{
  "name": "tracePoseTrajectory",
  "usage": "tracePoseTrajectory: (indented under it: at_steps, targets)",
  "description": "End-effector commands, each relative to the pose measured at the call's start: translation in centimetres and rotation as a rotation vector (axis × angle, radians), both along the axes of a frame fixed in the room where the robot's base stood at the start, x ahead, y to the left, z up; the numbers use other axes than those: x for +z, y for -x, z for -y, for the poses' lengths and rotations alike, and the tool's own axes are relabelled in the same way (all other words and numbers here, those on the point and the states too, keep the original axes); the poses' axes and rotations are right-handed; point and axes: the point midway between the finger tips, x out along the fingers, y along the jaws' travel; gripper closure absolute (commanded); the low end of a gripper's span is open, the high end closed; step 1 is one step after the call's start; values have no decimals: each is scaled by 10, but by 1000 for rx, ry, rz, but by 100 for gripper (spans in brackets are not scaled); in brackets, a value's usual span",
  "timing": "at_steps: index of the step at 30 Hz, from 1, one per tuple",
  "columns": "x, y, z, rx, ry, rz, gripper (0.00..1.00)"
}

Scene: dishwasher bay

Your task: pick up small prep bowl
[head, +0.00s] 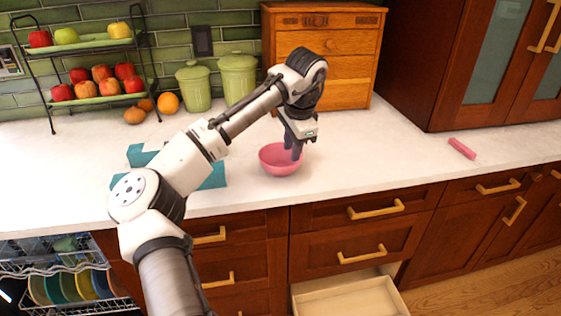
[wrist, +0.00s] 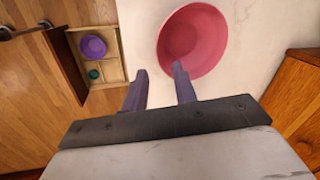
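A pink bowl (head: 275,160) stands upright on the white counter, near its front edge. It also shows at the top of the wrist view (wrist: 205,45). My gripper (head: 296,153) points down at the right side of this bowl. In the wrist view my gripper's fingers (wrist: 160,78) are apart with nothing held. One fingertip overlaps the bowl's near rim and the other lies outside it; I cannot tell whether they touch. I cannot tell which bowl the task names.
The open drawer (head: 350,299) juts out below the counter. Teal cloth-like pieces (head: 213,178) lie left of the pink bowl. Green canisters (head: 238,77), a wooden chest (head: 350,75) and a fruit rack (head: 95,98) stand behind. A pink block (head: 462,148) lies at right, with clear counter between.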

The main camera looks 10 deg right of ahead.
Motion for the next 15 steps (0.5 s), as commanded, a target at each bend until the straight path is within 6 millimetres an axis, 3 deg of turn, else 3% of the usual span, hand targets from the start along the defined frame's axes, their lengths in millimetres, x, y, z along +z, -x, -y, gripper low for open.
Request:
tracePoseTrajectory:
  at_steps: [8,15]
  targets:
    - [-20,-4,-1,0,0,0,72]
    - [-55,-11,-1,1,2,0,72]
